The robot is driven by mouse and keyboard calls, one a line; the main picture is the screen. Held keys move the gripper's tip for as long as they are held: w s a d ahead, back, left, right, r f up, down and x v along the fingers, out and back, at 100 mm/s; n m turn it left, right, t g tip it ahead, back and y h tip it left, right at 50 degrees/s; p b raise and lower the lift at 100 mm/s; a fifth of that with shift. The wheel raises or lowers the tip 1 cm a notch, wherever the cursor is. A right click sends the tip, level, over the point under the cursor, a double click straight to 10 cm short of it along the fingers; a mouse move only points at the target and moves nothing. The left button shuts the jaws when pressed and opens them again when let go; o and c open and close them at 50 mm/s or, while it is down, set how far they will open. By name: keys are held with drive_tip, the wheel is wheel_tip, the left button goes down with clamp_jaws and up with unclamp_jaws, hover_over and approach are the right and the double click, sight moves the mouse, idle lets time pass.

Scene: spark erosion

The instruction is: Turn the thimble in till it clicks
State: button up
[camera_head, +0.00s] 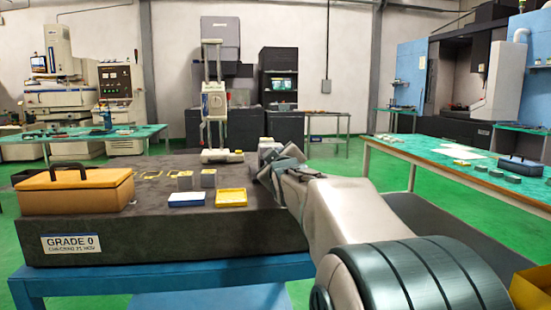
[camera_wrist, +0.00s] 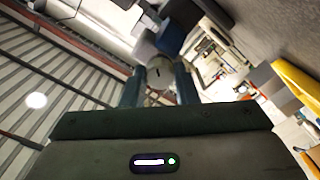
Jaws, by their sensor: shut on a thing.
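My gripper (camera_wrist: 159,80) is at the right part of the dark granite plate in the head view, low over its surface. In the wrist view its two fingers stand either side of a pale, rounded metal part that looks like the thimble (camera_wrist: 160,70), and they are shut on it. A dark mark shows on this part. Behind it are a blue-grey block and a dark shape, blurred. In the head view a small grey device (camera_head: 269,146) shows just beyond my gripper; my gripper and arm hide most of it. No scale reading is legible.
The granite plate (camera_head: 160,235) holds an orange case (camera_head: 75,192) at left, a height gauge (camera_head: 214,105) at back, grey blocks (camera_head: 208,178), a blue-and-white box (camera_head: 187,200) and a yellow tray (camera_head: 231,198). A green-topped bench (camera_head: 470,170) stands right.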

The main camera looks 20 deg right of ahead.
drive_tip(key=m, duration=0.4)
drive_tip(key=shift+m+p, duration=0.4)
drive_tip(key=m, duration=0.3)
drive_tip(key=shift+m+p, duration=0.3)
drive_tip(key=shift+p, duration=0.1)
drive_tip(key=m, duration=0.4)
drive_tip(key=shift+p, duration=0.35)
drive_tip(key=m, duration=0.5)
drive_tip(key=shift+p, duration=0.35)
drive_tip(key=m, duration=0.3)
drive_tip(key=shift+d+m, duration=0.1)
drive_tip(key=shift+m, duration=0.2)
drive_tip(key=m+p, duration=0.1)
drive_tip(key=m, duration=0.2)
drive_tip(key=shift+m, duration=0.4)
drive_tip(key=m, duration=0.3)
drive_tip(key=shift+m+p, duration=0.35)
drive_tip(key=shift+m, duration=1.75)
